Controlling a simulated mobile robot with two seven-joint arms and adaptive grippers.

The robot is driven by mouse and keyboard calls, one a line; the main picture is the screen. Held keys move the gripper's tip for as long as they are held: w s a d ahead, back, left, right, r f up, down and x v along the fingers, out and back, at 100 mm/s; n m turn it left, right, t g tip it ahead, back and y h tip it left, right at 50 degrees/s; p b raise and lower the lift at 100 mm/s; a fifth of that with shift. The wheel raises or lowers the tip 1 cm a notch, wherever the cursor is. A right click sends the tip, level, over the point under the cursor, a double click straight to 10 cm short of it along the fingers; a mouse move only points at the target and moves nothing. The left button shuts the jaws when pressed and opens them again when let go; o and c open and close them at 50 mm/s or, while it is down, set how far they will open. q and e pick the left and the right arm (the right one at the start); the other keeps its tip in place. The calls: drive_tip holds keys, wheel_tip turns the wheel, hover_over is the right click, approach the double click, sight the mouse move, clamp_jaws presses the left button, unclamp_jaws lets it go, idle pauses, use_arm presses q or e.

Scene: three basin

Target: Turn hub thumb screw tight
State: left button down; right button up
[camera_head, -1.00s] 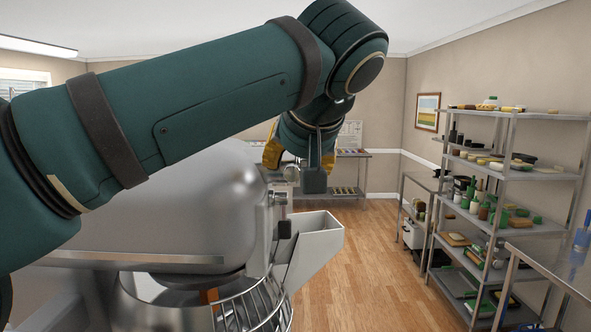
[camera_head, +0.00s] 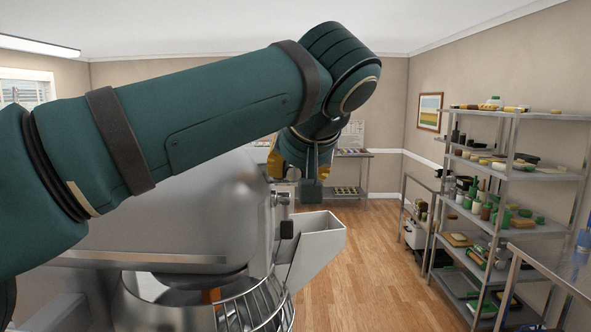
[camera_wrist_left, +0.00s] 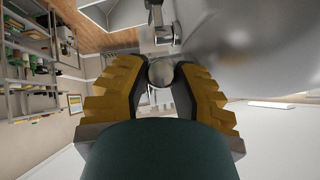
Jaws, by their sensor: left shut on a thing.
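The hub thumb screw (camera_wrist_left: 161,72) shows in the left wrist view as a round silver knob between two ridged yellow fingers. My left gripper (camera_wrist_left: 161,66) is shut on it, with one finger on each side. In the head view my left gripper (camera_head: 292,172) is at the front end of the large steel mixer (camera_head: 190,215), mostly covered by its own wrist. The thumb screw cannot be made out there. My right gripper is in neither view.
Below the mixer head are a wire guard (camera_head: 256,307) and a steel chute (camera_head: 318,240). Stocked shelves (camera_head: 500,210) stand at the right. The wooden floor (camera_head: 370,270) between is clear.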

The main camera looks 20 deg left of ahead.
use_arm(q)
drive_tip(key=shift+y, duration=0.3)
drive_tip(key=m+y, duration=0.2)
drive_tip(key=y, duration=0.1)
drive_tip(key=shift+d+f+y, duration=0.15)
drive_tip(key=shift+d+y, duration=0.05)
drive_tip(key=shift+y, duration=0.1)
drive_tip(key=m+y, duration=0.3)
drive_tip(key=y, duration=0.1)
drive_tip(key=shift+w+f+m+y, duration=0.1)
drive_tip(key=shift+f+m+y, duration=0.05)
drive_tip(key=shift+m+y, duration=0.25)
drive_tip(key=m+t+y, duration=0.2)
drive_tip(key=m+y, duration=0.1)
drive_tip(key=m, duration=0.1)
drive_tip(key=shift+f+y, duration=0.15)
drive_tip(key=shift+y, duration=0.25)
drive_tip(key=m+t, duration=0.2)
drive_tip(key=m, duration=0.1)
drive_tip(key=m+t+y, duration=0.1)
drive_tip(key=m+t, duration=0.1)
drive_tip(key=m, duration=0.1)
drive_tip(key=shift+a+m+t, duration=0.1)
drive_tip(key=shift+m+t, duration=0.2)
drive_tip(key=shift+t, duration=0.1)
drive_tip(key=c, duration=1)
unclamp_jaws()
drive_tip(key=shift+f, duration=0.1)
